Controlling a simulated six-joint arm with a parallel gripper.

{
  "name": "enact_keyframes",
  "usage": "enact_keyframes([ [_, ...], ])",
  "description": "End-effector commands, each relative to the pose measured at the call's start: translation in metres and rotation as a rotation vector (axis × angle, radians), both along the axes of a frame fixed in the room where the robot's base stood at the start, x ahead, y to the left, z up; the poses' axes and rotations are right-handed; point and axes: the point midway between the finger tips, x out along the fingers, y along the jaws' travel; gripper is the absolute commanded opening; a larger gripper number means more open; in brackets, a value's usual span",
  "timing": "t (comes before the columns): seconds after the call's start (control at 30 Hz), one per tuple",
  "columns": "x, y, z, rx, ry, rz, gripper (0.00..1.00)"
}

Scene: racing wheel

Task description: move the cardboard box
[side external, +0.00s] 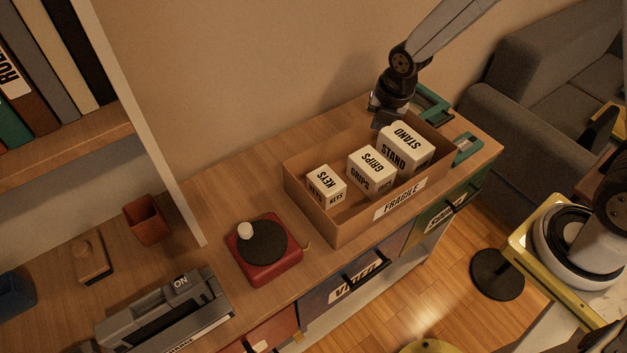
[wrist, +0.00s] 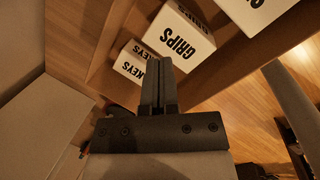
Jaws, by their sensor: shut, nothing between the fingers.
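The open-topped cardboard box (side external: 353,222), labelled FRAGILE on its front wall, stands on the wooden cabinet top. Inside it are three white blocks: KEYS (side external: 327,186), GRIPS (side external: 371,172) and STAND (side external: 406,149). My gripper (side external: 382,122) is at the far wall of the box, toward its right end, pointing down. Whether it touches that wall cannot be told. In the wrist view my gripper (wrist: 159,78) has its fingers together and empty. The KEYS block (wrist: 130,64) and GRIPS block (wrist: 178,40) appear beyond the fingertips.
A green object (side external: 431,101) lies behind the box's right end, and a teal piece (side external: 466,147) lies to its right. A red turntable (side external: 264,249) stands left of the box, with some bare wood between. The wall rises behind; the cabinet's front edge runs close before the box.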

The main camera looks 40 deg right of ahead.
Motion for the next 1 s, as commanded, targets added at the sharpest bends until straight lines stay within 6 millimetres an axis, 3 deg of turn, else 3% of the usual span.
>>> enact_keyframes([
  [0.5,0.033,0.013,-0.029,-0.174,-0.002,0.712,0.00],
  [0.7,0.037,0.015,-0.033,-0.200,-0.004,0.816,0.00],
  [1.0,0.038,0.015,-0.035,-0.202,-0.003,0.823,0.00],
])
